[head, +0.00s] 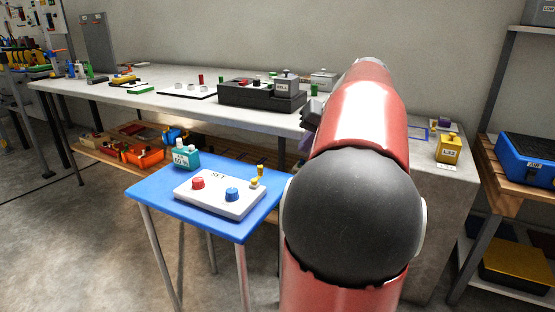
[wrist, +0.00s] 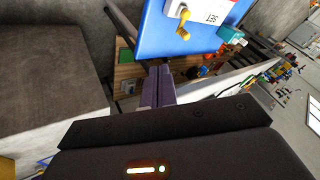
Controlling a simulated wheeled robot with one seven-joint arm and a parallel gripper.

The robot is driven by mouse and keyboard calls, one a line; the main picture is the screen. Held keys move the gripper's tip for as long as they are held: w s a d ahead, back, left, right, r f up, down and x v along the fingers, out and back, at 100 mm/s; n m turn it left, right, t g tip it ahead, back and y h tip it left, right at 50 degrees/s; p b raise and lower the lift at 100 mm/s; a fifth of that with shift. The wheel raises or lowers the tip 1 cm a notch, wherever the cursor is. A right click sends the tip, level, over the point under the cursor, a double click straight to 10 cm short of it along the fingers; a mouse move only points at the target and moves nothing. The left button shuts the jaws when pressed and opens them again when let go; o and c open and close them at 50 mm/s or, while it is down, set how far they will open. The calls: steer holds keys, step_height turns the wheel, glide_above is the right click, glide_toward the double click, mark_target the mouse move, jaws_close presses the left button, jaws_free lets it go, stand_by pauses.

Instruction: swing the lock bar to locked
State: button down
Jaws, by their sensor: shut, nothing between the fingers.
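A white control box (head: 215,203) marked SET sits on a small blue table (head: 150,188), with a red knob (head: 198,183) and a blue knob (head: 232,194). A yellow lever (head: 257,177) stands at its right end; it is the only bar-like part I see, and I cannot read a locked mark. In the wrist view the yellow lever (wrist: 183,26) shows at the edge of the white box (wrist: 197,7). My gripper (wrist: 158,68) is shut and empty, apart from the lever, which appears beyond the fingertips. In the head view my arm mostly hides the gripper.
Behind is a long grey bench (head: 140,98) with a dark machine (head: 250,93) and small parts. A yellow container (head: 448,149) stands on the right, near a shelf holding a blue case (head: 525,155).

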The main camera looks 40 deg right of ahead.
steer(key=x, duration=0.3)
steer(key=a+x, duration=0.1)
steer(key=x, duration=0.3)
steer(key=w+a+r+b+x, duration=0.1)
steer(key=x, duration=0.3)
steer(key=shift+w+a, duration=0.1)
steer(key=shift+w, duration=0.15)
steer(key=shift+w+a, duration=0.35)
